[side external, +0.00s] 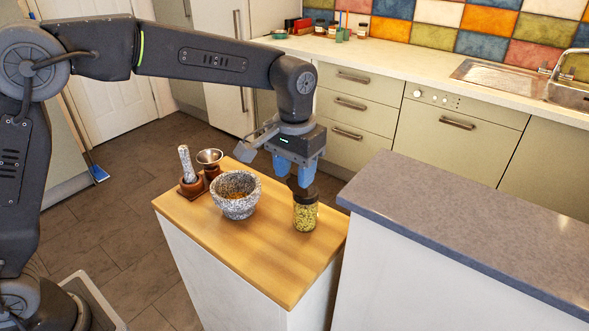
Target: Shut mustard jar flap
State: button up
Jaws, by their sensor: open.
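The mustard jar (305,215) is a small clear jar of yellow-green seeds. It stands upright on the wooden counter top, near its right edge. Its dark lid (306,196) is at the top, and a dark part rises from there toward my gripper. Whether this is the flap, and how far open it is, I cannot tell. My gripper (295,180) points down just above the jar with its blue fingers apart. The fingers partly hide the jar's top. I cannot tell whether they touch it.
A speckled stone mortar (237,207) stands left of the jar. A raised grey worktop (470,225) borders the wooden top (262,262) on the right. The front of the wooden top is clear.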

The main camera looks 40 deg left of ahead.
grip_shut()
dwell(0.5)
jog(key=shift+w, duration=0.1)
jog(key=shift+w+g, duration=0.55)
jog(key=shift+g, duration=0.35)
jog(key=shift+w+g, duration=0.55)
jog(key=shift+g, duration=0.35)
jog(key=shift+w+f+g, duration=0.2)
jog(key=shift+w+g, duration=0.45)
jog(key=shift+g, duration=0.45)
